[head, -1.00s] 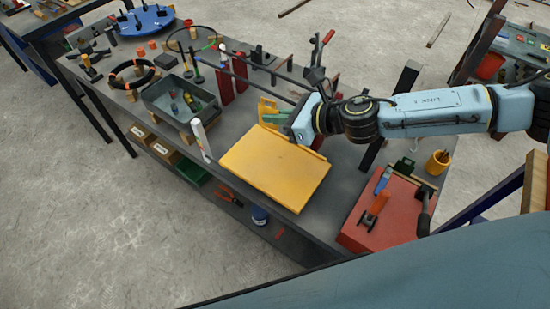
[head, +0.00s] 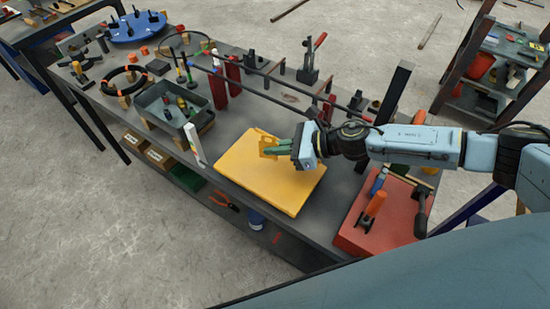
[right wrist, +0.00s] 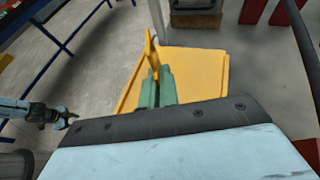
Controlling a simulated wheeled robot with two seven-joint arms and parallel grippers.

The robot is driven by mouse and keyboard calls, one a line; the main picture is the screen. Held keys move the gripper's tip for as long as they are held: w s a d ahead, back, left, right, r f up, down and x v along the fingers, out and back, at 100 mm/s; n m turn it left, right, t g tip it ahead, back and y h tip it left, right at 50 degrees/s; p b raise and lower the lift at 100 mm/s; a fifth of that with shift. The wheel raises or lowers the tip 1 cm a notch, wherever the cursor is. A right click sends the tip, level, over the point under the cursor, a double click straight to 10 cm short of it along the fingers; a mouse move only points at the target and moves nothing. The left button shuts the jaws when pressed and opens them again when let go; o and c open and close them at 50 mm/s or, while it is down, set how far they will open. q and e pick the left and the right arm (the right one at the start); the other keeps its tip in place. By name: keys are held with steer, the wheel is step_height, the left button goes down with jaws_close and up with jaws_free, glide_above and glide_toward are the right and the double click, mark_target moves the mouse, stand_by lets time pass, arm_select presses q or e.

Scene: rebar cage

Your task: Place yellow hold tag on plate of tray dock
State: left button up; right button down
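The yellow hold tag (head: 267,144) is between the green fingers of my right gripper (head: 279,147), which is shut on it. In the right wrist view the tag (right wrist: 150,48) stands on edge, seen nearly edge-on, beyond the green fingers (right wrist: 157,88). Below it is a flat yellow plate (head: 265,185), which I take for the plate of the tray dock. The tag is over the plate's far part; I cannot tell whether it touches. My left gripper (right wrist: 68,119) shows only small at the left of the right wrist view, its opening unclear.
A grey bin (head: 172,112) with small parts stands left of the plate, and a white post (head: 194,143) rises at its left corner. Red blocks (head: 218,90) stand behind. A red box with tools (head: 375,225) lies to the right. The plate's near part is bare.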

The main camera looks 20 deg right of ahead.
mark_target(275, 158)
steer(key=shift+f+b, duration=0.35)
steer(key=shift+f, duration=1.3)
steer(key=shift+f, duration=0.15)
steer(key=c, duration=2.1)
jaws_free()
steer(key=shift+f, duration=0.1)
steer(key=o, duration=0.4)
